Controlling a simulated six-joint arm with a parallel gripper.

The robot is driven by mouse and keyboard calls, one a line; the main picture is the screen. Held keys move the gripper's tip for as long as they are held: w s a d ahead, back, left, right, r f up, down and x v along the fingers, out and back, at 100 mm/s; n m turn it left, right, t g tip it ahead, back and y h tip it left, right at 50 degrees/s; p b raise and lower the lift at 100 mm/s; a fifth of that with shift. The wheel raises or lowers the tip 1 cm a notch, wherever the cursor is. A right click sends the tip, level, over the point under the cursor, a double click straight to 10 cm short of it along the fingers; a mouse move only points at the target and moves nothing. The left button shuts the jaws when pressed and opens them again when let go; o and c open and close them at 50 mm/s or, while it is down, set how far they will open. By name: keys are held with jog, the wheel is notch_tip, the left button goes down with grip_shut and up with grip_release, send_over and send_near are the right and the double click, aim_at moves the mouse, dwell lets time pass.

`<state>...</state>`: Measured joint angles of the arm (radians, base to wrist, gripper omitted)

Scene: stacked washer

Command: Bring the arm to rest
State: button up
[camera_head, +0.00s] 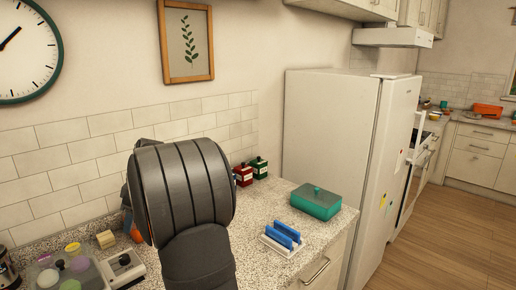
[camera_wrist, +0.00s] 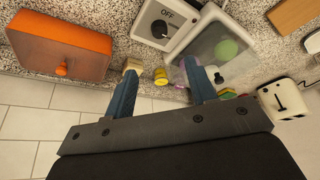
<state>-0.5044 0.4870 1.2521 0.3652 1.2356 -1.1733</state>
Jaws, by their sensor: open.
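My gripper (camera_wrist: 160,66) shows in the wrist view with its two blue fingers spread apart. Nothing is held between them; small items lie beyond. In the head view, my dark grey arm rises over the counter and hides most of the gripper. Only a small bluish part shows at the arm's left edge.
A green box (camera_head: 316,201), blue-slotted rack (camera_head: 272,246) and fridge (camera_head: 330,130) stand right.

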aim_at(124, 257)
jog(key=x, duration=1.5)
jog(key=shift+s+a, duration=0.1)
jog(key=shift+r+m+t, duration=0.1)
jog(key=shift+m+t, duration=0.2)
jog(key=shift+m, duration=0.5)
jog(key=m, duration=0.2)
jog(key=m+t, duration=0.1)
jog(key=m, duration=0.1)
jog(key=shift+s+t, duration=0.1)
jog(key=shift+t, duration=0.2)
jog(key=shift+s+a+m+t+h, duration=0.1)
jog(key=shift+m+t+h, duration=0.4)
jog(key=shift+m, duration=1.15)
jog(key=shift+m+t+h, duration=0.4)
jog(key=shift+m+h, duration=0.2)
jog(key=shift+m, duration=1.05)
jog(key=shift+v, duration=0.85)
